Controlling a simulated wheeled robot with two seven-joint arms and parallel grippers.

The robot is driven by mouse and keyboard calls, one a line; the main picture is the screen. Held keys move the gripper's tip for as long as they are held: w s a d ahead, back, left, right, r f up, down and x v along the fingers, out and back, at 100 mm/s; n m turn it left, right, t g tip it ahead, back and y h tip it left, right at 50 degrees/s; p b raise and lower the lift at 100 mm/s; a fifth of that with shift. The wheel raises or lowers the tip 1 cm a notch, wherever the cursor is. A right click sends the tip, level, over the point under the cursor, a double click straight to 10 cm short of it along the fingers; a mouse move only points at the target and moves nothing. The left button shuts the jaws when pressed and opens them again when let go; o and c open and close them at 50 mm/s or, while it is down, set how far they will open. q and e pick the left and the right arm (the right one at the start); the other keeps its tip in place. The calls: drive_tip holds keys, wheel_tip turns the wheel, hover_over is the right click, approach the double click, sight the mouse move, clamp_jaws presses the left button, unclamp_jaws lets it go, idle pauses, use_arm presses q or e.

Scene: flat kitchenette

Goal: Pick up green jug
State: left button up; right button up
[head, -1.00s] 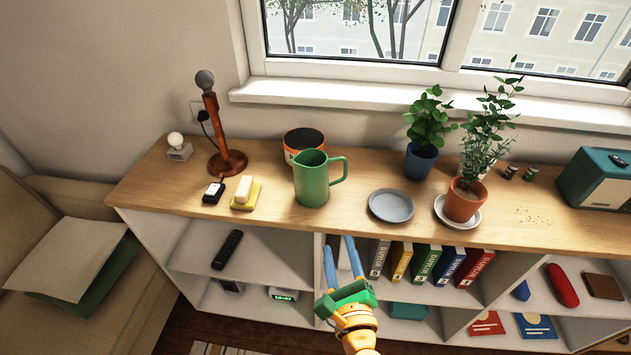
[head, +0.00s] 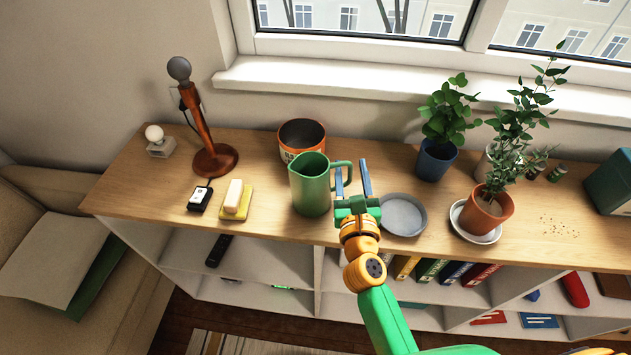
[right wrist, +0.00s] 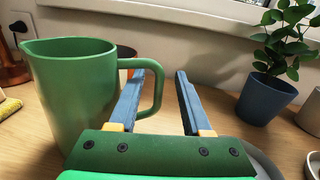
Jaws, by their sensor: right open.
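The green jug (head: 311,188) stands upright on the wooden shelf top, its handle pointing right. My right gripper (head: 353,168) is open just right of the jug, with its blue fingers pointing away from me at the handle's height. In the right wrist view the jug (right wrist: 75,95) fills the left side. Its handle (right wrist: 158,88) reaches toward the space between the open fingers (right wrist: 165,78), and the left finger overlaps the handle's loop. I cannot tell whether they touch. My left gripper is not in view.
An orange pot (head: 302,135) stands behind the jug. A grey plate (head: 403,216) lies right of it, beside my right gripper. Potted plants (head: 484,214) stand to the right.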

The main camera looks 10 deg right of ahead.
drive_tip(key=shift+w+f, duration=0.15)
drive_tip(key=shift+w, duration=0.2)
drive_tip(key=shift+s, duration=0.15)
clamp_jaws()
idle(1.0)
